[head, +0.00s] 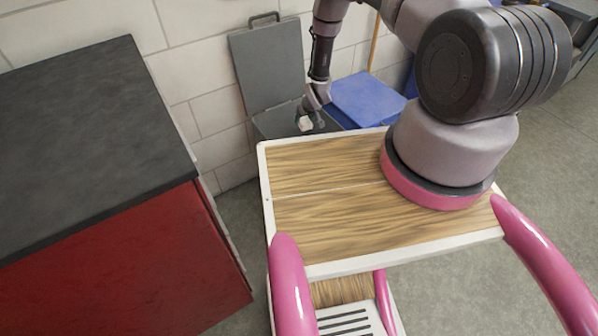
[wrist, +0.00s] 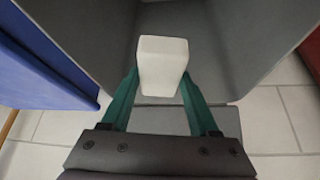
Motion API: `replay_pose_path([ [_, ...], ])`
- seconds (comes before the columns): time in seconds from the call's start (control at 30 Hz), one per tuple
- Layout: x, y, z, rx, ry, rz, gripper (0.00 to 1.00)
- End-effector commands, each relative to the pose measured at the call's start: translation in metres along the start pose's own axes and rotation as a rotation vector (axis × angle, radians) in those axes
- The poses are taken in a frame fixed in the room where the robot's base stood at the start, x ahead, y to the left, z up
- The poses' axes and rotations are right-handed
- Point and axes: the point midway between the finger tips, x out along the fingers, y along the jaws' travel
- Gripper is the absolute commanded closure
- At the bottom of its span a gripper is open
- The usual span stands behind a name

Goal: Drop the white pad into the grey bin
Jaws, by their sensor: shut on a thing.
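The white pad (wrist: 162,66) is a small pale block held between the green fingers of my gripper (wrist: 162,92) in the wrist view. It also shows small in the head view (head: 305,123), at the end of my arm (head: 318,98). The grey bin (head: 272,122) stands against the wall with its lid (head: 268,65) raised. In the wrist view the bin's grey inner walls (wrist: 85,40) surround the view of the pad, so my gripper is over the open bin. How far the pad is below the rim I cannot tell.
A blue bin (head: 366,98) stands directly right of the grey bin, with a wooden stick (head: 374,45) behind it. A red cabinet with a dark top (head: 90,130) stands at the left. A white tiled wall (head: 200,60) is behind.

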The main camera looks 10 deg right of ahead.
Motion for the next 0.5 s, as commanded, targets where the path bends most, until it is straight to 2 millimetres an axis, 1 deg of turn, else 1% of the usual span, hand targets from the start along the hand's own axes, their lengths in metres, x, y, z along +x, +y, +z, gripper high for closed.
replay_pose_path([
  [0.1,0.009,0.0,0.0057,0.0,-0.001,0.0,0.99],
  [0.2,0.0127,0.0001,0.0071,0.0,0.001,0.0,0.99],
  [0.5,0.0142,0.0001,0.0081,0.0,0.001,0.0,0.99],
])
